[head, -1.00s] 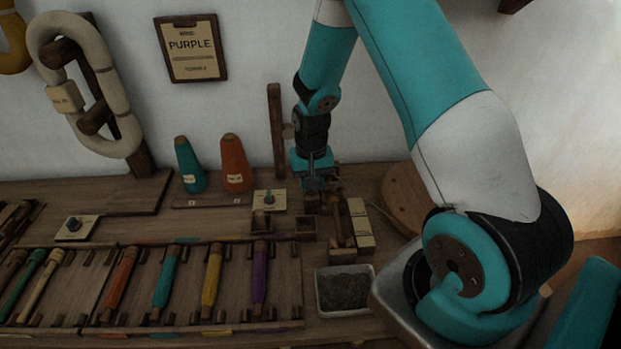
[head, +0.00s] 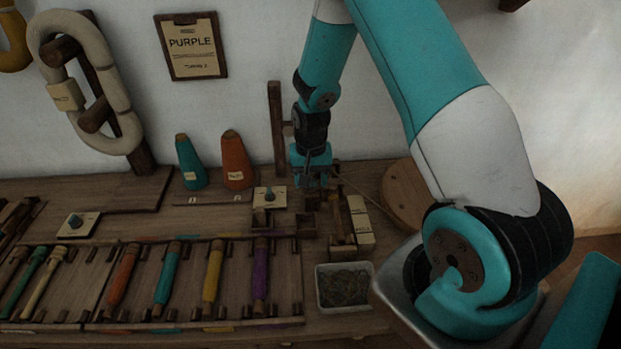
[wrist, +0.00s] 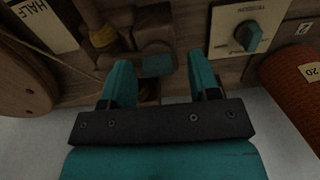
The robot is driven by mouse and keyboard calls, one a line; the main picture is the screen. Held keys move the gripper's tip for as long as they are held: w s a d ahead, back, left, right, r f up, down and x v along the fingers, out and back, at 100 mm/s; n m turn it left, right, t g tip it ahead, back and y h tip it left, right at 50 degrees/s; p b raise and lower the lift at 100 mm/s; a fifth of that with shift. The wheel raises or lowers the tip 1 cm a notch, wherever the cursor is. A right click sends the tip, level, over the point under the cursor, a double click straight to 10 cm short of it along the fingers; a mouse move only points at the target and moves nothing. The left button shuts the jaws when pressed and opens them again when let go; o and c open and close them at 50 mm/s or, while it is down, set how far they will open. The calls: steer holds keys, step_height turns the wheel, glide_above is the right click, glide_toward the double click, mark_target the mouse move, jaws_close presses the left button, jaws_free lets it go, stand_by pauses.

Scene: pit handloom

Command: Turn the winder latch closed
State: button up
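The winder (head: 342,238) is a small wooden frame on the bench, right of centre in the head view. In the wrist view, a brown wooden block (wrist: 153,32) of it shows at top centre. A small teal piece (wrist: 157,65) lies just below that block, between my fingers; it may be the latch, but I cannot tell its angle. My gripper (wrist: 160,80) is open, with one teal finger on each side of the teal piece and a gap to both. In the head view my gripper (head: 312,180) points down behind the winder and partly hides that area.
A tension dial plate (head: 269,197) and an orange cone (head: 236,175) stand left of my gripper. A round wooden disc (head: 405,190) is at its right. A tray of dark scraps (head: 343,286) and racked bobbins (head: 213,272) lie in front.

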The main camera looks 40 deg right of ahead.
step_height(320, 180, up, 17)
steer(key=p, duration=0.1)
steer(key=shift+r, duration=0.2)
stand_by(0.4)
stand_by(0.4)
